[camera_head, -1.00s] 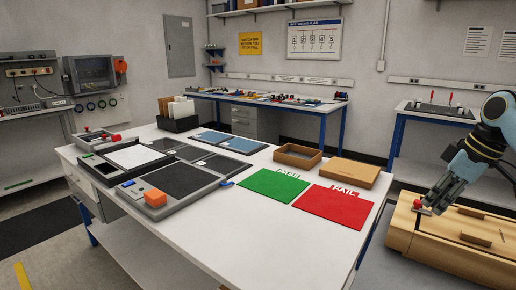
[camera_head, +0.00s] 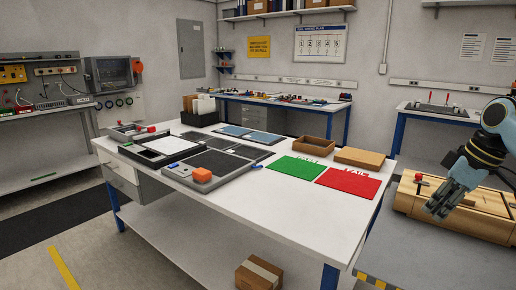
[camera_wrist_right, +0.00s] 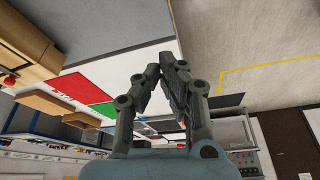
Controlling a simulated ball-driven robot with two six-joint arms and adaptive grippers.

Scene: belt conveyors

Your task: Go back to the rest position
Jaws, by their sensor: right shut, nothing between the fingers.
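My right gripper (camera_head: 437,205) is at the right of the head view, in front of the wooden box with a red knob. It also shows in the right wrist view (camera_wrist_right: 160,72), with its fingers together and nothing held between them. It hangs in free air, apart from the white table. My left gripper is in neither current view.
A wooden box (camera_head: 450,208) stands at right. A cardboard box (camera_head: 259,273) sits below the table.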

